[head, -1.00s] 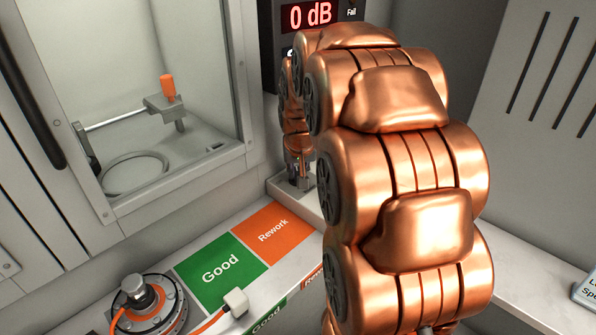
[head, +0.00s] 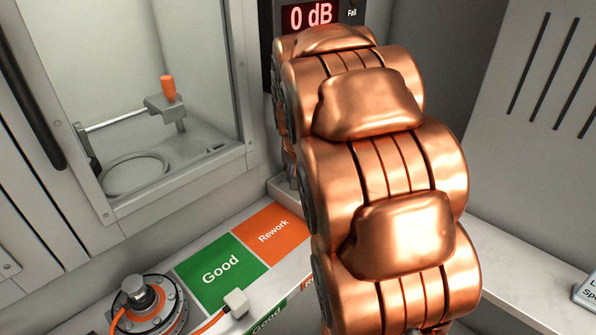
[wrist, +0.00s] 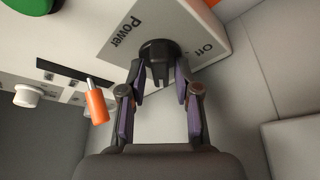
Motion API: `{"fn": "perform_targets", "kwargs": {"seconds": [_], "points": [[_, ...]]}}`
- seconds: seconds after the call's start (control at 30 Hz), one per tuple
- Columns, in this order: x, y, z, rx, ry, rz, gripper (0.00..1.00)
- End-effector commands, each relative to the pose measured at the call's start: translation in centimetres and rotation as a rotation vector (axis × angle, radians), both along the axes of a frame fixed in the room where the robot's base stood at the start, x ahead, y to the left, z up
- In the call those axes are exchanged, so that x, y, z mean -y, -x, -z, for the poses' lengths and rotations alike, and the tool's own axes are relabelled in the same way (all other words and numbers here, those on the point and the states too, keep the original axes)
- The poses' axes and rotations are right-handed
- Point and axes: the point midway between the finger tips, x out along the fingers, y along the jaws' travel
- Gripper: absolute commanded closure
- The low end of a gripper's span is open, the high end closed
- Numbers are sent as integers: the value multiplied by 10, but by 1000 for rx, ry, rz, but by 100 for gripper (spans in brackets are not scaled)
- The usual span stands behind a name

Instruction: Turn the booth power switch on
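The booth power switch is a white box (wrist: 215,38) marked "Power" and "Off", at the top of the wrist view. Its black rotary knob (wrist: 159,50) sits on the face between the two labels. My gripper (wrist: 161,75) is open, its two fingers spread with the tips on either side of the knob's lower part. I cannot tell whether the fingertips touch the knob. In the head view my copper-coloured arm hides the gripper and the switch.
A red display (head: 310,16) reads 0 dB. The booth (head: 246,120) stands at left. A hub motor (head: 150,307) with a cable lies near the green Good mat (head: 221,262) and orange Rework mat (head: 270,231). In the wrist view, an orange handle (wrist: 97,106) is left of my fingers.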

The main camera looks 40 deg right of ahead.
Motion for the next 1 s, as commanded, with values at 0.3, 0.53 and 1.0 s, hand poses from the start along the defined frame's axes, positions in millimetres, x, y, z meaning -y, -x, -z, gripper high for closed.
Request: {"fn": "perform_targets", "kwargs": {"seconds": [0.3,0.53,1.0], "points": [[0,0,0,0,0,-1,57],[-3,4,-15,3,1,-1,57],[-23,29,-92,6,3,-2,57]]}}
